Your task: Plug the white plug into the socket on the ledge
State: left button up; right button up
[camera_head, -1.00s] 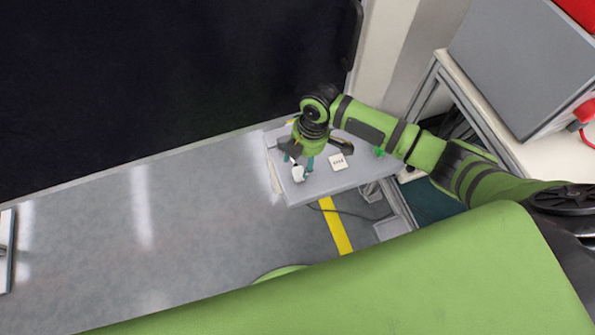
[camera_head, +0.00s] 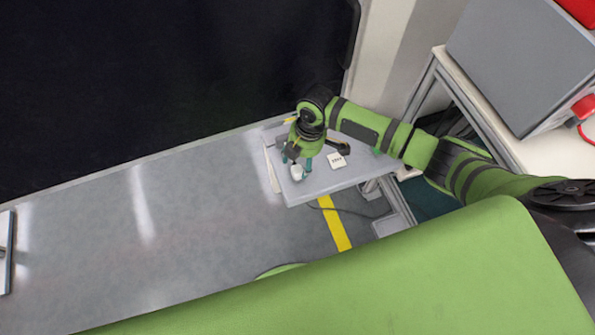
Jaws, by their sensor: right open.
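The white plug (camera_head: 296,173) is a small white piece near the left part of the light grey ledge (camera_head: 322,184). My right gripper (camera_head: 297,163) is open, with its teal fingertips close around the plug; I cannot tell whether they touch it. A small white square plate with dark marks, seemingly the socket (camera_head: 336,160), lies on the ledge to the right of the gripper. My left gripper is not in view.
A dark cable hangs below the ledge. A frame table with a grey box (camera_head: 525,65) stands at the upper right. A yellow floor stripe (camera_head: 335,225) runs below the ledge.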

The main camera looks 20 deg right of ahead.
aim_at(298, 169)
jog(key=f, duration=0.3)
jog(key=a+f, duration=0.1)
jog(key=shift+s+f, duration=0.35)
jog(key=shift+s, duration=0.05)
jog(key=c, duration=1.1)
